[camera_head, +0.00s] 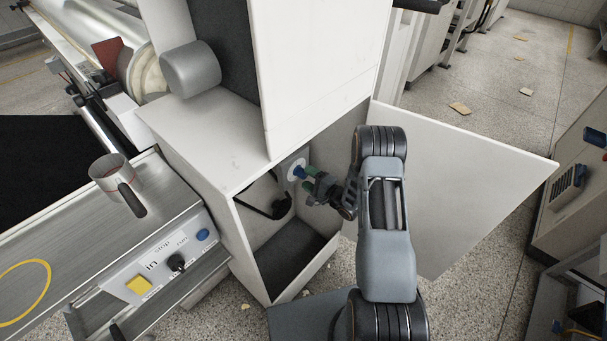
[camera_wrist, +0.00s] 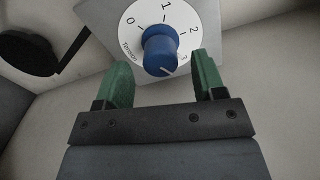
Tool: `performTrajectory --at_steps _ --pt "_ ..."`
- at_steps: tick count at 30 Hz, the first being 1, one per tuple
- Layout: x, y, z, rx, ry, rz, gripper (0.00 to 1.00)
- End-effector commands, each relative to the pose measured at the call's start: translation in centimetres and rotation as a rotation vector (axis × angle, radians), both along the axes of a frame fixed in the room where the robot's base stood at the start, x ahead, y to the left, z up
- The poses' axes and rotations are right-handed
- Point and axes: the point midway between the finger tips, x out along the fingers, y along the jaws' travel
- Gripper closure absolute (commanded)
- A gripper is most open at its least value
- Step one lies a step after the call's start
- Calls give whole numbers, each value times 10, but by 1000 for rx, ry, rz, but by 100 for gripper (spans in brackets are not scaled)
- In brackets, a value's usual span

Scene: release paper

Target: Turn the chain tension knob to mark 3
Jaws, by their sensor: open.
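The blue chain tension knob (camera_wrist: 160,48) sits on a white dial (camera_wrist: 133,32) marked 0, 1, 2 and 3 with the word Tension. A pale pointer line on the knob's face points to the lower right, close to the mark 3, which is partly behind the right finger. In the head view the knob (camera_head: 299,172) is inside the open cabinet. My gripper (camera_wrist: 162,61) is open, its green fingers on either side of the knob with visible gaps. In the head view my gripper (camera_head: 309,181) reaches the knob from the right.
The cabinet (camera_head: 247,240) has its door (camera_head: 455,180) swung open to the right, close beside my arm. A black cable part (camera_wrist: 28,52) hangs left of the dial.

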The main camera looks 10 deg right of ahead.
Motion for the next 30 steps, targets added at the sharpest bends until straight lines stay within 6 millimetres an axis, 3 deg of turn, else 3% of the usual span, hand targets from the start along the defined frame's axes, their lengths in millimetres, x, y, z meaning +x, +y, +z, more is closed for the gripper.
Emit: performTrajectory --at_steps 9,15,30 --pt "-54 -37 1 1 2 -5 37" --pt "-76 -52 0 1 2 -3 37" --pt "-87 -58 0 0 0 0 37"
